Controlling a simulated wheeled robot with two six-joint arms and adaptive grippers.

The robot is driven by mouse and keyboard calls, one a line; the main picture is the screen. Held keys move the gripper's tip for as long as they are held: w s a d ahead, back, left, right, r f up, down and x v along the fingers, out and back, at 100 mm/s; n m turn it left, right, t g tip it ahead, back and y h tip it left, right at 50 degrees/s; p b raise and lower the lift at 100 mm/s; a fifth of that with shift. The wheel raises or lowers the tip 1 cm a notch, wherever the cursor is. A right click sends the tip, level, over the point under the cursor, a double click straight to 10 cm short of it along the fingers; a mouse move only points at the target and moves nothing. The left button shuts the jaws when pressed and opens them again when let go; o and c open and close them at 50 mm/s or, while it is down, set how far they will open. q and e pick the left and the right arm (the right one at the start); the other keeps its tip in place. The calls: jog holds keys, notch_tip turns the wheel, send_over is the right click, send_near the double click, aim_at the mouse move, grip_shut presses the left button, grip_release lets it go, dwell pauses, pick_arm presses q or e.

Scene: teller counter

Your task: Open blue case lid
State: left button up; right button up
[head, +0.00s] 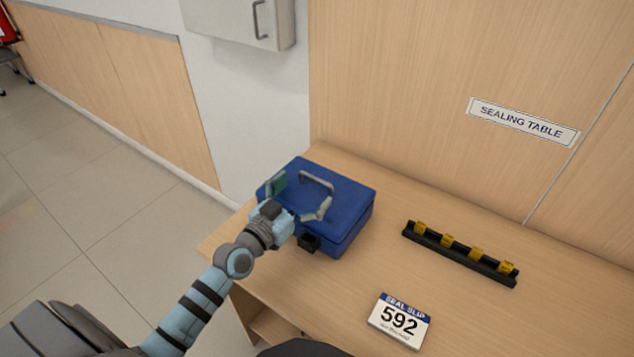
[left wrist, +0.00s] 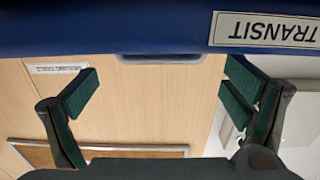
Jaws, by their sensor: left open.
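The blue case (head: 345,205) stands on the left part of the table with its lid down and a grey handle (head: 318,180) on top. In the left wrist view, which looks upside down, the case (left wrist: 100,30) fills the top edge and bears a TRANSIT label (left wrist: 265,30). My left gripper (head: 302,194) is open over the near part of the lid, its fingers spread to either side. In the left wrist view its fingers (left wrist: 163,92) are apart with nothing between them; whether they touch the case is unclear. My right gripper is not in view.
A black rack (head: 460,256) with several yellow pieces lies on the table (head: 560,300) to the right. A seal slip marked 592 (head: 399,321) lies near the front. A wooden wall with a SEALING TABLE sign (head: 522,121) stands behind. Bare table separates these from the case.

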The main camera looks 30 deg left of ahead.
aim_at(316, 178)
pick_arm(q)
jog(key=w, duration=0.4)
jog(key=shift+w+d+f+b, duration=0.15)
jog(key=shift+w+d+b, duration=0.15)
jog(key=shift+d+b, duration=0.05)
jog(key=shift+w, duration=0.15)
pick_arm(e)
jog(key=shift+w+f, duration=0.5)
